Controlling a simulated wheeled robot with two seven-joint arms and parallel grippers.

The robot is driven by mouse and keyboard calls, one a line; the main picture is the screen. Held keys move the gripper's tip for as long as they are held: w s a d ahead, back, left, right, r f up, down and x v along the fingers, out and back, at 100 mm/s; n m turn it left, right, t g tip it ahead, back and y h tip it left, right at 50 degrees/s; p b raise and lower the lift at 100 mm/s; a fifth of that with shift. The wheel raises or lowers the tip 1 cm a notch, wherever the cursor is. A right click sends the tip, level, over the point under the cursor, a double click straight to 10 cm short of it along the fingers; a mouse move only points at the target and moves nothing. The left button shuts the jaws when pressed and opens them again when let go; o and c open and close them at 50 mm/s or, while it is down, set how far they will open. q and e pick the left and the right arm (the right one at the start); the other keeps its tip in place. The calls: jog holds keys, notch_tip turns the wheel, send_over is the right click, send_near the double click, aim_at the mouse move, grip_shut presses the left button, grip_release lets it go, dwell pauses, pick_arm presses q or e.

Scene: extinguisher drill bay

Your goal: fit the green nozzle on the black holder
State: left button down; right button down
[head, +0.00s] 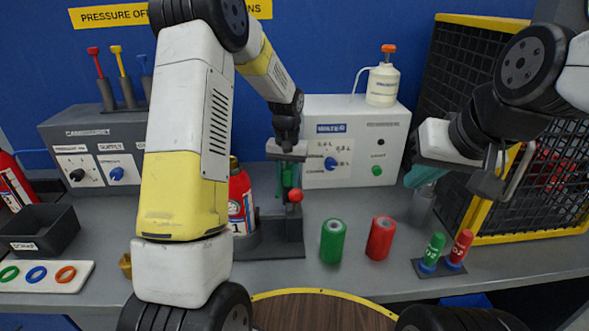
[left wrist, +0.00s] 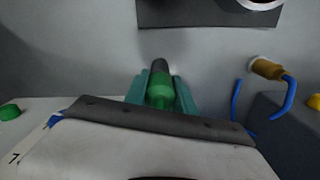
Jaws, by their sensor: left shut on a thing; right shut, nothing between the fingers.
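My left gripper (head: 289,178) is shut on the green nozzle (left wrist: 160,90), whose dark tip points away from the fingers in the left wrist view. In the head view the nozzle is largely hidden by the teal fingers. It is above a black stand (head: 294,232) with a red ball knob. I take this stand as the black holder, but cannot tell for sure. In the wrist view a dark plate (left wrist: 190,14) lies beyond the nozzle tip, apart from it. My right gripper (head: 418,178) is shut and empty, at the right above the bench.
A red extinguisher (head: 240,200) stands just left of the stand. A green cylinder (head: 333,241) and a red cylinder (head: 381,238) stand to its right. A small rack (head: 438,268) holds green and red tubes. A black mesh panel (head: 470,100) bounds the right.

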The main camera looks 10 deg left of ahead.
pick_arm(q)
jog(key=c, duration=0.9)
grip_release()
jog(key=shift+c, duration=0.2)
jog(key=shift+r, duration=0.1)
notch_tip(320, 180, up, 8)
jog(key=shift+f, duration=0.2)
